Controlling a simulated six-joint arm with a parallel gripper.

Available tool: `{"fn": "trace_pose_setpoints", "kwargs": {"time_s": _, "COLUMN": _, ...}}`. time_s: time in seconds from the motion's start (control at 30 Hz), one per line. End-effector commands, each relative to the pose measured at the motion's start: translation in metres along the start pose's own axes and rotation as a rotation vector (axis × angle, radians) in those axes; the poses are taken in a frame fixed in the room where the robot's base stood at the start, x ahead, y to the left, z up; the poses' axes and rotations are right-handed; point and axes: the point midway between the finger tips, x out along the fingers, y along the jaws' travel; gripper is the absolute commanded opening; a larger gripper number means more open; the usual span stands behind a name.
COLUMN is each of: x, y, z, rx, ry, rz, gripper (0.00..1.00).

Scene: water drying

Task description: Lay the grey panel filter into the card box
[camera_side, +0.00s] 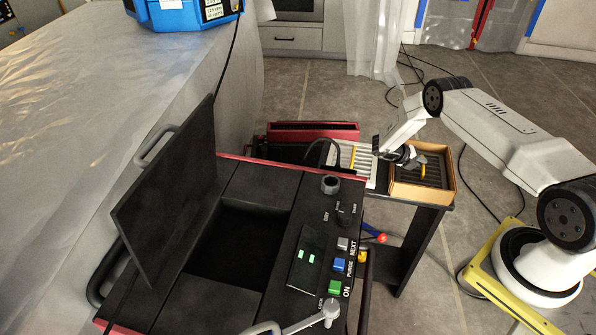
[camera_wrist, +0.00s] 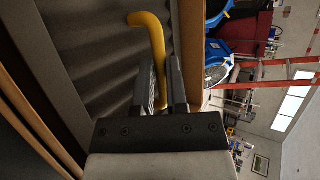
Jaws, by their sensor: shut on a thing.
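The grey panel filter (camera_side: 433,172) has dark pleats and a yellow handle (camera_side: 422,165). It appears inside the open brown card box (camera_side: 420,194), within its walls, in the side view. I cannot tell whether it rests fully on the box floor. In the wrist view the filter (camera_wrist: 85,50) fills the upper left, with card edges (camera_wrist: 190,55) beside it. My gripper (camera_side: 416,161) is at the box's left side, low over the filter. In the wrist view its fingers (camera_wrist: 163,90) are shut on the yellow handle (camera_wrist: 150,30), hiding the handle's lower end.
A white slatted panel (camera_side: 357,158) with a yellow handle lies left of the box. The box stands on a narrow dark stand (camera_side: 425,235). A black machine (camera_side: 255,200) with a raised lid (camera_side: 170,190) stands at left front. Open floor lies behind.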

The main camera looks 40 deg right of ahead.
Motion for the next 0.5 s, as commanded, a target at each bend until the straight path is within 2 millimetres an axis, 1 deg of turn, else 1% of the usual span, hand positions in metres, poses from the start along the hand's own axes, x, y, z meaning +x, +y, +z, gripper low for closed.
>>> {"fn": "trace_pose_setpoints", "kwargs": {"time_s": 0.03, "x": 0.0004, "y": 0.0007, "z": 0.0002, "rx": 0.0, "ry": 0.0, "rz": -0.001, "gripper": 0.0}}
{"fn": "trace_pose_setpoints", "kwargs": {"time_s": 0.07, "x": 0.0007, "y": 0.0011, "z": -0.0004, "rx": 0.0, "ry": 0.0, "rz": 0.0, "gripper": 0.23}}
{"fn": "trace_pose_setpoints", "kwargs": {"time_s": 0.1, "x": 0.0006, "y": 0.0009, "z": -0.0004, "rx": 0.0, "ry": 0.0, "rz": 0.0, "gripper": 0.36}}
{"fn": "trace_pose_setpoints", "kwargs": {"time_s": 0.13, "x": 0.0006, "y": 0.0009, "z": -0.0004, "rx": 0.0, "ry": 0.0, "rz": 0.0, "gripper": 0.45}}
{"fn": "trace_pose_setpoints", "kwargs": {"time_s": 0.17, "x": 0.0006, "y": 0.0009, "z": -0.0004, "rx": 0.0, "ry": 0.0, "rz": 0.0, "gripper": 0.52}}
{"fn": "trace_pose_setpoints", "kwargs": {"time_s": 0.5, "x": -0.0001, "y": 0.0, "z": -0.0002, "rx": -0.001, "ry": 0.0, "rz": 0.001, "gripper": 0.52}}
